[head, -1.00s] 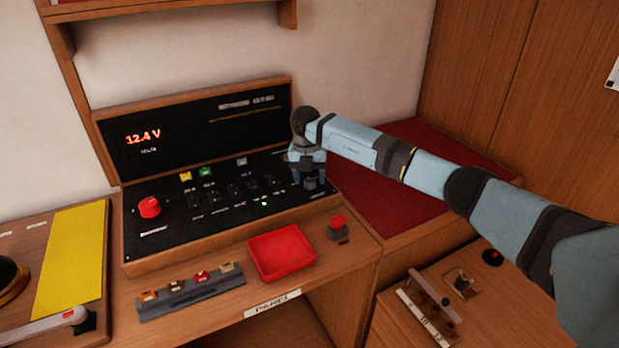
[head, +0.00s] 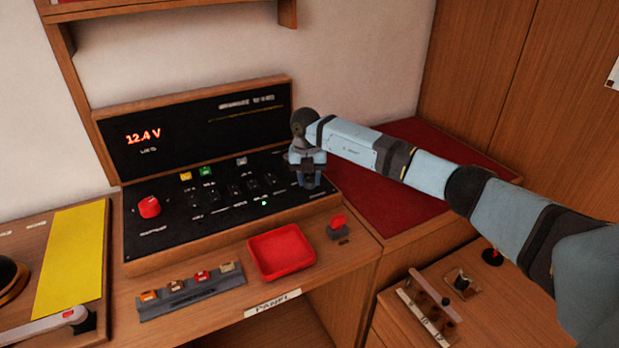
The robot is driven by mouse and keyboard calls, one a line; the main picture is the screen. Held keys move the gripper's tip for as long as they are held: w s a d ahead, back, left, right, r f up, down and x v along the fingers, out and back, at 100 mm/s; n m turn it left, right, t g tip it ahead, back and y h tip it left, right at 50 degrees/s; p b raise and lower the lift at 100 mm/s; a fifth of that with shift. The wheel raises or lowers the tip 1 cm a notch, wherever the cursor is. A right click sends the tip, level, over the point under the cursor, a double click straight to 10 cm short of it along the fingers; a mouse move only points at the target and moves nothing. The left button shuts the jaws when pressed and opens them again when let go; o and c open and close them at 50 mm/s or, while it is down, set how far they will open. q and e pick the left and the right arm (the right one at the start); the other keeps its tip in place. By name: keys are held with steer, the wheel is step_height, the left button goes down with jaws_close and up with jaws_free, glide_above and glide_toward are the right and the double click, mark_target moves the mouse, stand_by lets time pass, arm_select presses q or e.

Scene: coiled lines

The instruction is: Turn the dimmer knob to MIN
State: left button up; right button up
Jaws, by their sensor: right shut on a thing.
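The black control panel (head: 160,232) in its wooden case stands on the desk at the left, with a red knob (head: 149,207) at its left end. My right gripper (head: 310,183) points down at the panel's right end. It is shut on a small dark knob there, which its fingers mostly hide. I take this to be the dimmer knob; its pointer and the MIN mark cannot be read. My left gripper is not in view.
A red tray (head: 281,270), a red-topped switch (head: 338,228) and a rack of coloured fuses (head: 190,297) sit in front of the panel. A wooden shelf (head: 170,10) hangs above. My right arm crosses over the dark red surface (head: 375,195) at the right.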

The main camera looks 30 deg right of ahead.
steer(key=n, duration=0.3)
steer(key=shift+n, duration=0.4)
steer(key=n+b, duration=0.1)
steer(key=n, duration=0.3)
steer(key=shift+n, duration=0.3)
steer(key=n+b, duration=0.1)
steer(key=n, duration=0.5)
steer(key=shift+s+t, duration=0.1)
steer(key=shift+t, duration=0.3)
steer(key=n, duration=0.4)
steer(key=shift+b, duration=0.35)
steer(key=n, duration=0.4)
steer(key=shift+b, duration=0.35)
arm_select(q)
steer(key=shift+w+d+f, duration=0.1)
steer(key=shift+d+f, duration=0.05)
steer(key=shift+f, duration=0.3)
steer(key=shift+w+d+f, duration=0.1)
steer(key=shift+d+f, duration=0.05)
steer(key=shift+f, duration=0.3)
arm_select(e)
steer(key=shift+r+n, duration=0.1)
steer(key=shift+n, duration=0.2)
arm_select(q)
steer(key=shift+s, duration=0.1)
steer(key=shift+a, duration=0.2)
